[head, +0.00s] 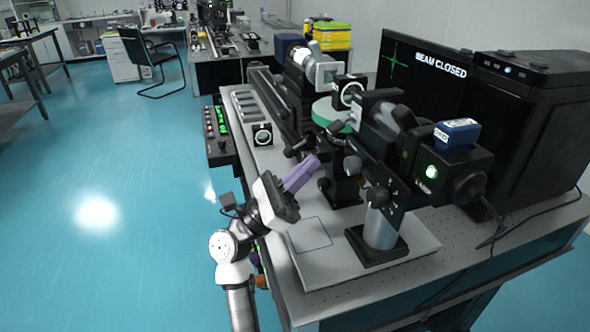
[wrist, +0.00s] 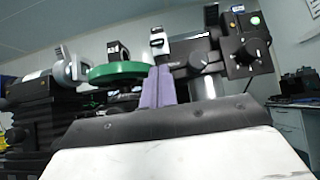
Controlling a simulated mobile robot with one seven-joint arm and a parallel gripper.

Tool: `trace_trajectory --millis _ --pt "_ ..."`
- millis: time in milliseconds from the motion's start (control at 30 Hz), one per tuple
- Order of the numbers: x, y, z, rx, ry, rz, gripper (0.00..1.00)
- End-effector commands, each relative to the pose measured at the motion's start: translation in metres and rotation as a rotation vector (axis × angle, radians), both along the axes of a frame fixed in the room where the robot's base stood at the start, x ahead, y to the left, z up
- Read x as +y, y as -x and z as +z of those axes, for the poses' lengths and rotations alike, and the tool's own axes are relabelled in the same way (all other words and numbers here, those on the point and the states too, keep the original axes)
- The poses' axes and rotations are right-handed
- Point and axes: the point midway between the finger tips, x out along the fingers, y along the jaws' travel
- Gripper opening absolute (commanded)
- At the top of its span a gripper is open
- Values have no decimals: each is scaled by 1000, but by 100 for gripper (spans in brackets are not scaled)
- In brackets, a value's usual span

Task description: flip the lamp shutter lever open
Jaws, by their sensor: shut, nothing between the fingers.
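The lamp (head: 460,172) is a black housing with a lit green light and a LAMP label, on the right of the optical rig. It also shows at upper right in the wrist view (wrist: 246,48). I cannot pick out the shutter lever with certainty; a small black piece with a white face (wrist: 158,42) stands just beyond my fingertips in the wrist view. My gripper (head: 315,160) has purple fingers, shut and empty, pointing up and right toward the rig, left of the lamp. Contact cannot be told. The monitor (head: 425,75) reads BEAM CLOSED.
A green disc (head: 333,115) and black rail parts stand close beyond my fingers. A post (head: 381,228) on a black base stands right of my gripper. A blue box (head: 457,133) sits on the lamp. The table's plate (head: 310,262) is bare near its front; the floor at left is clear.

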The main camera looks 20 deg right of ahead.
Motion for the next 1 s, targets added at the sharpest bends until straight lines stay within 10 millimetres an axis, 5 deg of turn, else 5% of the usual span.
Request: trace_trajectory --millis 300,1000 --pt "-32 -1 33 0 0 -1 0" --pt "-34 -9 37 -1 -32 2 0"
